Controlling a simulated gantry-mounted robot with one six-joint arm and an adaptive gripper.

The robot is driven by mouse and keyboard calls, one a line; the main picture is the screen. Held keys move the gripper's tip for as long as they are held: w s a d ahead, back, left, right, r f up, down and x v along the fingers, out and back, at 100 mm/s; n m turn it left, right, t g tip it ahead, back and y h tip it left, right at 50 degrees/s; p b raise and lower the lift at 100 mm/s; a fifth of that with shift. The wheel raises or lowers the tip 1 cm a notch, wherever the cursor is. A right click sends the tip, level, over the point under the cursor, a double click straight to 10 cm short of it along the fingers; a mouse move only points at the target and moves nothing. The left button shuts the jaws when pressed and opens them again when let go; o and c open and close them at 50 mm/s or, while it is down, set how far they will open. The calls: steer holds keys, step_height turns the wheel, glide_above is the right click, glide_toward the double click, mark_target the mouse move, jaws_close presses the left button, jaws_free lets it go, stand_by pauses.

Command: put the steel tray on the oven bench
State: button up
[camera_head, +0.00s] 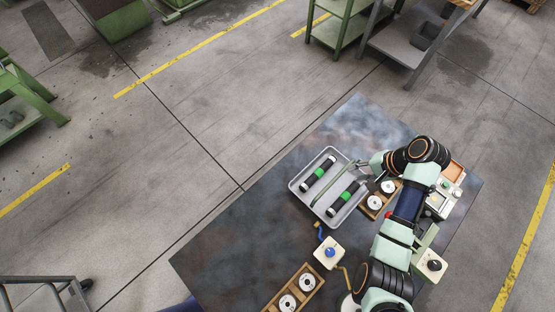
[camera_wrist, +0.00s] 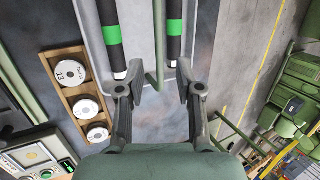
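The steel tray (camera_head: 297,189) is a pale grey, shallow tray on the dark tabletop. It carries two black cylinders with green bands (camera_head: 318,174), lying side by side. A thin greenish bar (camera_head: 331,189) runs between the cylinders. My gripper (camera_head: 366,166) is at the tray's right side. In the wrist view my gripper (camera_wrist: 160,78) is open, with its fingers wide apart and the tray's near end (camera_wrist: 147,62) just beyond them. The bar (camera_wrist: 158,55) lies between the fingers, and I see no finger gripping it. I cannot tell which surface is the oven bench.
On the dark table (camera_head: 236,245), a wooden rack with white discs (camera_head: 373,203) is close right of the tray. Another such rack (camera_head: 292,291) and a blue-button box (camera_head: 328,253) are nearer. A control box (camera_head: 445,190) stands at right. Green shelving (camera_head: 335,33) is beyond.

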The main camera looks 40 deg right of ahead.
steer(key=w+a+r+n+t+h, duration=0.2)
steer(key=w+a+r+n, duration=0.3)
steer(key=w+a, duration=0.45)
steer(key=w+a+r+n+t+h, duration=0.1)
steer(key=w+a+r+n, duration=0.5)
steer(key=a, duration=0.6)
steer(key=a+r+n+t, duration=0.2)
steer(key=a+r, duration=0.3)
steer(key=a, duration=0.4)
steer(key=s+a+r+n+t, duration=0.1)
steer(key=a+r+n+t, duration=0.2)
steer(key=a+r, duration=0.3)
steer(key=a, duration=0.4)
steer(key=shift+n+y, duration=0.3)
steer(key=shift+y, duration=0.1)
steer(key=shift+o, duration=0.4)
